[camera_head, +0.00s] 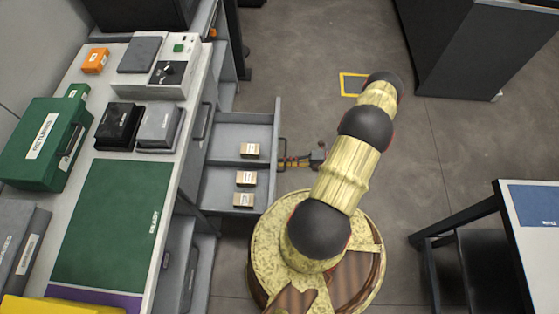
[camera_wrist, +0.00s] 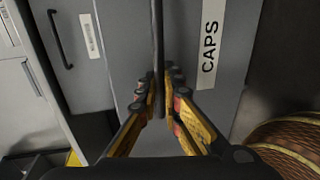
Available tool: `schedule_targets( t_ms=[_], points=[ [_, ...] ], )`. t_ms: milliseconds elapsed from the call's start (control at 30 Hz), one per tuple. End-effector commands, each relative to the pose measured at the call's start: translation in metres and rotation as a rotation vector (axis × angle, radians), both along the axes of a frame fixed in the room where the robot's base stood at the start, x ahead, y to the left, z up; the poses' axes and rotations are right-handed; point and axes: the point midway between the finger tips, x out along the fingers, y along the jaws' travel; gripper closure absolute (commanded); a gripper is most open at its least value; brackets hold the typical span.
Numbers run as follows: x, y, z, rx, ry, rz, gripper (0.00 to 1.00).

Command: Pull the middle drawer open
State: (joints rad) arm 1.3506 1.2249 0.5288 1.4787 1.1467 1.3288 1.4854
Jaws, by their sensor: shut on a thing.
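A grey drawer (camera_head: 238,150) stands pulled out from the workbench in the head view, with three small cardboard boxes inside. In the wrist view its grey front (camera_wrist: 222,90) carries a white label reading CAPS. A dark bar handle (camera_wrist: 158,35) runs along this front. My gripper (camera_wrist: 161,88) is shut on the handle, with a finger on each side of it. In the head view my gripper (camera_head: 284,162) is at the outer face of the drawer front. The fingers hide part of the handle.
The workbench (camera_head: 190,150) holds a green RETURNS case (camera_head: 40,145), a green mat (camera_head: 110,225) and several devices. Another closed front with a handle (camera_wrist: 60,40) is at left in the wrist view.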

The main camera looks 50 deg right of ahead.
Motion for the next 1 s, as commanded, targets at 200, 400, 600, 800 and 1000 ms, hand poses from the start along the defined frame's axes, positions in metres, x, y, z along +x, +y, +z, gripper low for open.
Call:
schedule_targets(
  t_ms=[200, 400, 600, 800, 1000],
  points=[
    [-0.001, -0.002, 0.0, -0.002, 0.001, -0.001, 1.0],
    [-0.001, -0.002, 0.0, -0.002, 0.001, -0.001, 0.9],
    [-0.001, -0.001, 0.0, -0.002, 0.0, -0.001, 0.86],
    [-0.002, -0.002, 0.0, -0.002, 0.0, -0.001, 0.86],
    [-0.019, -0.017, 0.005, -0.003, 0.0, -0.004, 0.86]
  ],
)
